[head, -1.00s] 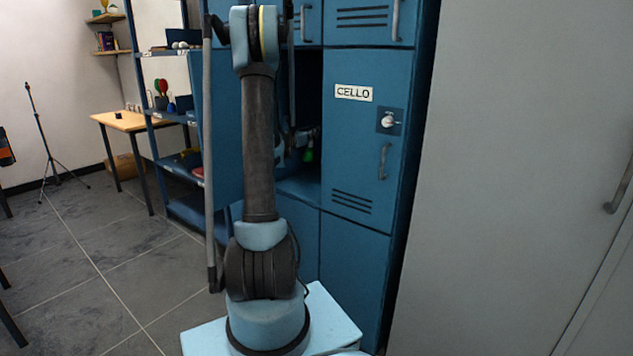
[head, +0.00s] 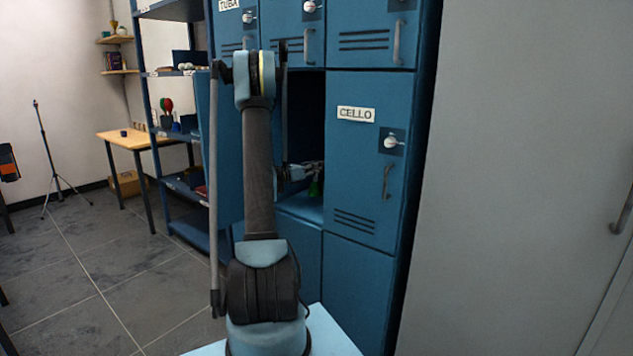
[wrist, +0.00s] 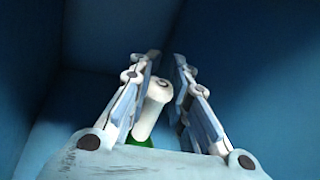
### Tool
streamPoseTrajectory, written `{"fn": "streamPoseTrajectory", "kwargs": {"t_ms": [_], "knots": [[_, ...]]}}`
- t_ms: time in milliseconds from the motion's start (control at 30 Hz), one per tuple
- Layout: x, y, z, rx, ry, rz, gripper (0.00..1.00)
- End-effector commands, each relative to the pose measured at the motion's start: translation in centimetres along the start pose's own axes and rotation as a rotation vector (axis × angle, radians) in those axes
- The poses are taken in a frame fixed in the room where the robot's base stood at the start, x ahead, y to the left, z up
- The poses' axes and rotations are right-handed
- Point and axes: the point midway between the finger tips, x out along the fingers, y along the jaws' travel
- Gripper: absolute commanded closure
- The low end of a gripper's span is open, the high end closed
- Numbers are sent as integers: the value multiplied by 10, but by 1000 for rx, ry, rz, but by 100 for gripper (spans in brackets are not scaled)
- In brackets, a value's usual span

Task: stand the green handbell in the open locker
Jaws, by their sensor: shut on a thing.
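The green handbell (head: 315,188) is inside the open locker (head: 300,208), low and close above its floor. I cannot tell whether it touches the floor. My gripper (head: 316,167) reaches into the locker and is shut on the bell's white handle (wrist: 153,108). In the wrist view, the handle lies between the fingers of my gripper (wrist: 166,62), with a bit of green below it. Most of the bell is hidden there by my gripper's body. The locker's interior is dark, and my arm covers part of its opening.
The open locker door (head: 227,150) stands to the left of the opening. The shut CELLO locker (head: 355,180) is on the right, and shut lockers (head: 365,45) are above. Blue shelves (head: 185,190) and a wooden table (head: 135,138) stand further left. A grey cabinet (head: 520,180) is at right.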

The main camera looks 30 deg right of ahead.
Motion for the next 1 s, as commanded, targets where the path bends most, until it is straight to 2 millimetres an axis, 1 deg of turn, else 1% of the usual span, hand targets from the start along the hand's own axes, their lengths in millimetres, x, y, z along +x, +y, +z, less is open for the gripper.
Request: {"fn": "streamPoseTrajectory", "kwargs": {"t_ms": [233,500,867,900,967,1000], "knots": [[0,2,-12,0,0,0,100],[-1,6,-42,0,0,1,100],[-2,6,-46,0,0,1,100],[-2,6,-46,0,0,1,83],[-2,6,-46,0,0,1,70],[-2,6,-46,0,0,1,60]]}}
